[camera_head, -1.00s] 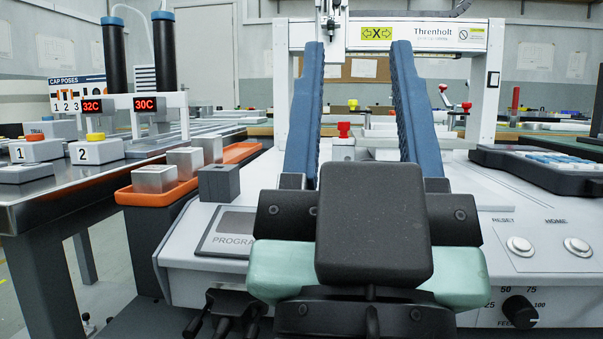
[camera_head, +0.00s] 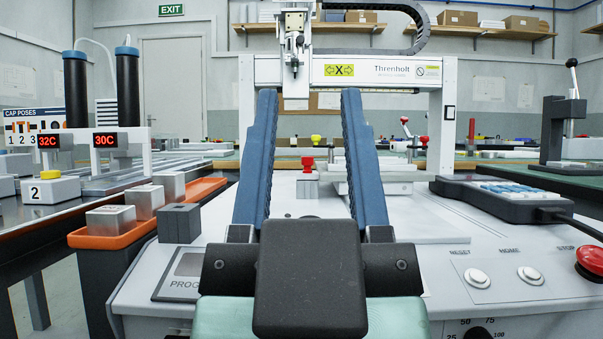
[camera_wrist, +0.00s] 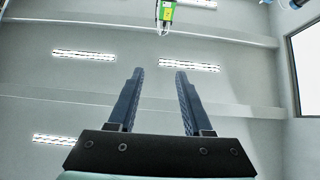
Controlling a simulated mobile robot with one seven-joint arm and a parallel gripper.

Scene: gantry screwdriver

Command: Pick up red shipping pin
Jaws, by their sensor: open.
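A small red-topped pin (camera_head: 307,162) stands upright on a small grey block on the bed of the white gantry machine (camera_head: 245,120); it is small in the picture, and I take it to be the red shipping pin. My gripper (camera_head: 309,95) is open, its two long blue fingers pointing up and forward. In the head view the pin shows in the gap between the fingers, behind them and apart from them. The wrist view shows the open gripper (camera_wrist: 159,71) against ceiling and wall, with no pin in sight.
Another red knob (camera_head: 423,140) sits right of the fingers. A keypad pendant (camera_head: 505,195) and red stop button (camera_head: 590,260) are at right. An orange tray (camera_head: 125,225) with metal blocks is at left. The gantry's tool head (camera_head: 293,40) hangs above the bed.

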